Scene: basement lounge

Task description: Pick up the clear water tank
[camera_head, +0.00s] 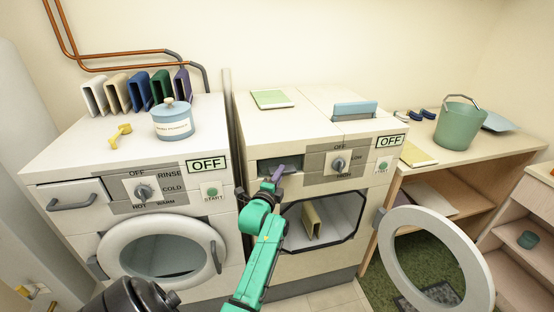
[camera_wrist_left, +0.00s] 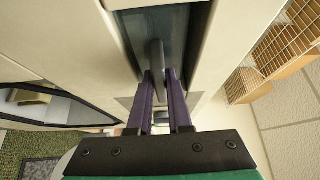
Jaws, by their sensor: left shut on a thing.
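The clear water tank (camera_head: 292,162) is a dark, see-through block in the slot at the upper left of the right-hand machine's front. In the left wrist view, its glassy front (camera_wrist_left: 176,28) fills the recess, with a grey upright handle (camera_wrist_left: 157,58) standing out from it. My left gripper (camera_head: 278,174) is at this slot. Its purple fingers (camera_wrist_left: 160,82) are shut on the handle, one on each side. The tank's body is mostly hidden inside the machine. My right gripper is not in view.
The right-hand machine (camera_head: 320,128) reads OFF. Its round door (camera_head: 474,262) hangs open to the right, showing a beige item (camera_head: 311,222) inside. The left machine (camera_head: 60,215) has its door shut. A wooden shelf with a green bucket (camera_head: 459,126) stands at right.

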